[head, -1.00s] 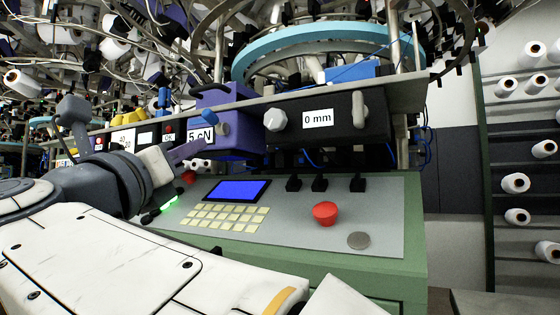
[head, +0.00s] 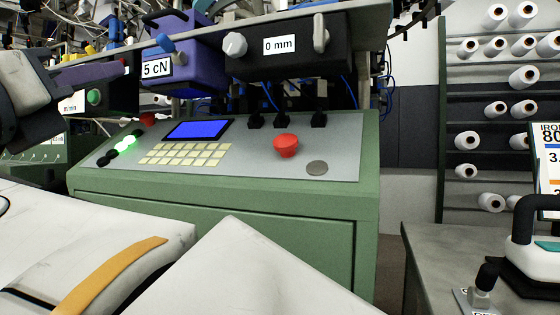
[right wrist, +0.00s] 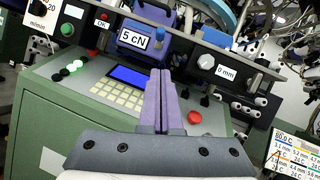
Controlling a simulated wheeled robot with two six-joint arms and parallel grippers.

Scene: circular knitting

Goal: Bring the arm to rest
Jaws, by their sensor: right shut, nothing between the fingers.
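My right gripper (head: 124,68) shows at the left edge of the head view, with its purple fingers pointing right in front of the machine. In the right wrist view the two fingers (right wrist: 162,74) lie together, shut and empty. Behind them in that view is the green control cabinet (right wrist: 60,110). In the head view the same cabinet (head: 220,215) carries a blue screen (head: 198,130), cream keys (head: 185,154) and a red button (head: 286,146). I cannot tell the exact gap between fingers and machine. My left gripper is not in view.
A purple box marked 5 cN (head: 185,60) and a black box marked 0 mm (head: 290,52) hang above the panel. A grey table (head: 435,245) with a black-handled device (head: 525,235) stands at right. A rack of white cones (head: 495,110) is behind it.

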